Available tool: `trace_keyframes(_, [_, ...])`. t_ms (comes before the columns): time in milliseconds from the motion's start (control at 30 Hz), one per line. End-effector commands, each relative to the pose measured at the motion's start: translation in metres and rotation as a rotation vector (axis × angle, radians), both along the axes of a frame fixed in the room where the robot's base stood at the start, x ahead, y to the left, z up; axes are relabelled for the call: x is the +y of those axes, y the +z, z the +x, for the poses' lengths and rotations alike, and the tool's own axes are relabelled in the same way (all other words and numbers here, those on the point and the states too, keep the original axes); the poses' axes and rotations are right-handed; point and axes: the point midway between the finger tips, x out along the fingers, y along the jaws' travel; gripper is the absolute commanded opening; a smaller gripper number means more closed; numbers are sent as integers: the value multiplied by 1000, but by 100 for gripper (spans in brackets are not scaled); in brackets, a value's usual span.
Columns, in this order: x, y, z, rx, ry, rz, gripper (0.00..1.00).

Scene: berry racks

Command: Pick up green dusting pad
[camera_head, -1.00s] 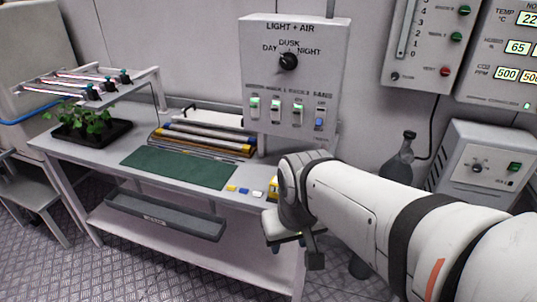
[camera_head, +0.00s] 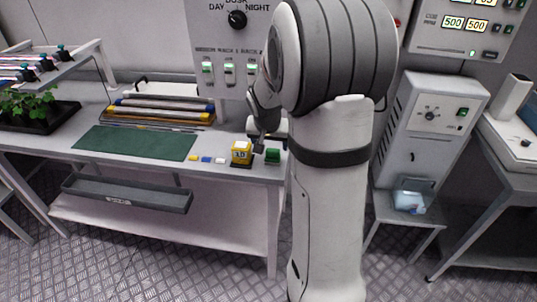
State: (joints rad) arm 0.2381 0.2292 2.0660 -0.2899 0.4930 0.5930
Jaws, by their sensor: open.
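A small green block (camera_head: 272,157), which looks like the green dusting pad, sits near the right end of the bench, just right of a yellow box (camera_head: 241,152). My gripper (camera_head: 259,147) is open above the bench between the yellow box and the green block. My arm hides part of the gripper and the bench behind it. I cannot tell whether a finger touches the block.
A potted plant (camera_head: 30,103) stands at the left. A control panel (camera_head: 225,50) rises behind.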

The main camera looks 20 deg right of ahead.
Motion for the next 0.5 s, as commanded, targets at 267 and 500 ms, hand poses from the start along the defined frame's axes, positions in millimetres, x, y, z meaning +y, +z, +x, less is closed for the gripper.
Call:
trace_keyframes(267, [-12, -29, 10, 4, 1, 1, 71])
trace_keyframes(500, [-19, -55, 19, 3, 3, 2, 71])
